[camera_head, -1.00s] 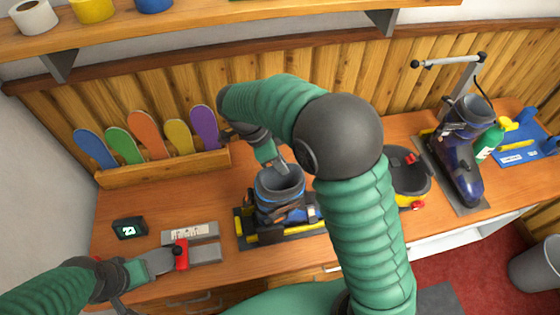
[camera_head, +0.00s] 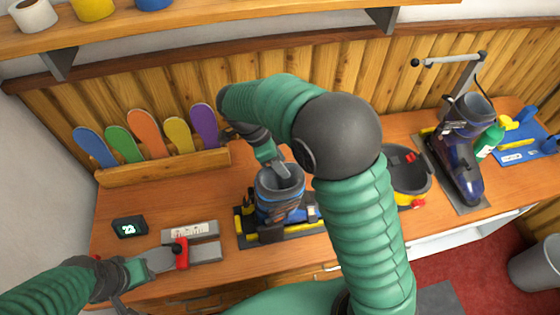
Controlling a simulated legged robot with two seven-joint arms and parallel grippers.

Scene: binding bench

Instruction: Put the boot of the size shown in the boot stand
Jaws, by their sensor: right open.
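A dark boot (camera_head: 279,205) with blue trim stands upright, cuff up, on a black and yellow base (camera_head: 247,228) at mid-bench. My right gripper (camera_head: 280,170) is open at the mouth of its cuff; the contact is unclear. A small black display (camera_head: 129,227) at the left reads 23. My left gripper (camera_head: 150,264) is beside a red slider (camera_head: 181,254) on a grey metal gauge (camera_head: 205,252); its jaws are not clear. A second, purple-blue boot (camera_head: 460,165) stands on a grey plate (camera_head: 470,207) at the right, by a grey upright arm.
A wooden rack (camera_head: 165,166) with several coloured boards stands at the back left. A black and yellow tub (camera_head: 408,180) is partly hidden by my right arm. A green bottle (camera_head: 489,141) and a blue case (camera_head: 518,150) are at the far right. A shelf (camera_head: 200,25) crosses above.

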